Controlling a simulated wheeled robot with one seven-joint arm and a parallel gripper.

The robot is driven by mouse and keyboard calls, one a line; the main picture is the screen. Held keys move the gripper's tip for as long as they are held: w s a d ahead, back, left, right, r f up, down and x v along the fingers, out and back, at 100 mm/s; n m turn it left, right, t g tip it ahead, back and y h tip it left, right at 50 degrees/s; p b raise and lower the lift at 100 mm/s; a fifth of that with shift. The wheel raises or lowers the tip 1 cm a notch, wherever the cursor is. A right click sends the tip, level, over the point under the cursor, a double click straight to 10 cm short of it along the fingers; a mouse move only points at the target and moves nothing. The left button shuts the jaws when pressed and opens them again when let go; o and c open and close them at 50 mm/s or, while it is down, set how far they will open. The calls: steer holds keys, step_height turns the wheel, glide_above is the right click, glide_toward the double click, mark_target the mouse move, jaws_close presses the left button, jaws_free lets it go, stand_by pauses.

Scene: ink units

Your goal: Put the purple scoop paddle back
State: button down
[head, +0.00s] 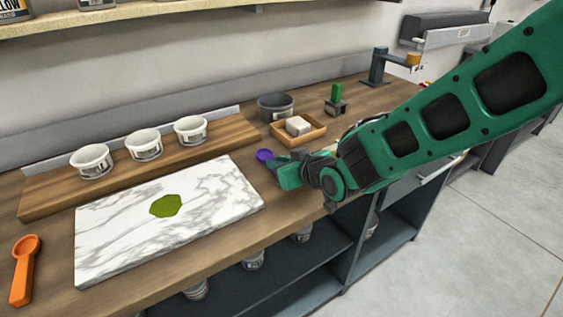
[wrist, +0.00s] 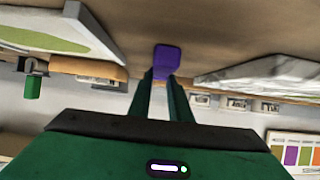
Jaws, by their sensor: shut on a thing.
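The purple scoop paddle (head: 264,155) shows as a small purple end just past the tip of my gripper (head: 277,172) in the head view. It lies near the right back corner of the marble slab (head: 110,240). In the wrist view my gripper (wrist: 167,82) has its two green fingers shut on the purple paddle (wrist: 167,58), whose broad part sticks out beyond the fingertips. The rest of the paddle is hidden between the fingers. I cannot tell whether it touches the counter.
A green patch (head: 166,206) lies on the slab. Three white cups stand on a wooden board (head: 50,197). A dark bowl (head: 275,107), a wooden tray (head: 283,137) with a pale block and a green-topped holder (head: 336,107) stand behind my gripper. An orange scoop (head: 24,270) lies far left.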

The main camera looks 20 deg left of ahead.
steer(key=c, duration=1.6)
jaws_free()
steer(key=shift+c, duration=0.2)
steer(key=shift+r, duration=0.15)
steer(key=v, duration=1.2)
